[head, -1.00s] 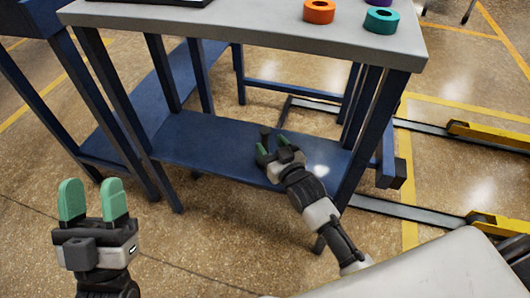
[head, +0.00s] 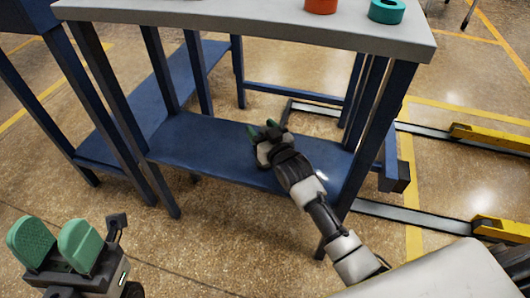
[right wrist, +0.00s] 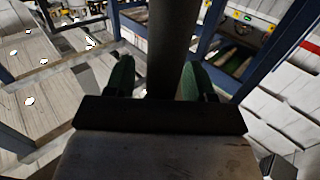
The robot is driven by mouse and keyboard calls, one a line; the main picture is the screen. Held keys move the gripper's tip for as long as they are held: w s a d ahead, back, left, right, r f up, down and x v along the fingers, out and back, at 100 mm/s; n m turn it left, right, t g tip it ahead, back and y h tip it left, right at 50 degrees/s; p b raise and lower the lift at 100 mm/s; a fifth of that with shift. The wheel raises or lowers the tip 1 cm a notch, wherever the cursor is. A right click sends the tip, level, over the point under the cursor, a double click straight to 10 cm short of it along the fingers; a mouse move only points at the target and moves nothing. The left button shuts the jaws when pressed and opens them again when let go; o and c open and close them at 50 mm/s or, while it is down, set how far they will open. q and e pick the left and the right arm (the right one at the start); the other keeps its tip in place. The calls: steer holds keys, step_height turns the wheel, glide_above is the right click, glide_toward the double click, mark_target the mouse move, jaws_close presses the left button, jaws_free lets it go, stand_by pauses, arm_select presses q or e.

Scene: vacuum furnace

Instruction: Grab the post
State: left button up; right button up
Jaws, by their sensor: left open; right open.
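In the head view, my right gripper (head: 262,131) is low over the blue shelf under the table, and I cannot clearly make out the post there. My left gripper (head: 54,238) is open and empty at the lower left, away from the table.
The grey tabletop (head: 240,20) is above and beyond my right gripper, with an orange ring (head: 321,5) and a teal ring (head: 386,10) on it. The blue shelf (head: 205,150) looks largely bare. Table legs stand around it. Yellow-ended rails (head: 490,140) lie at right.

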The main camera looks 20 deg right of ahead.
jaws_close()
steer(key=shift+r, duration=0.2)
stand_by(0.4)
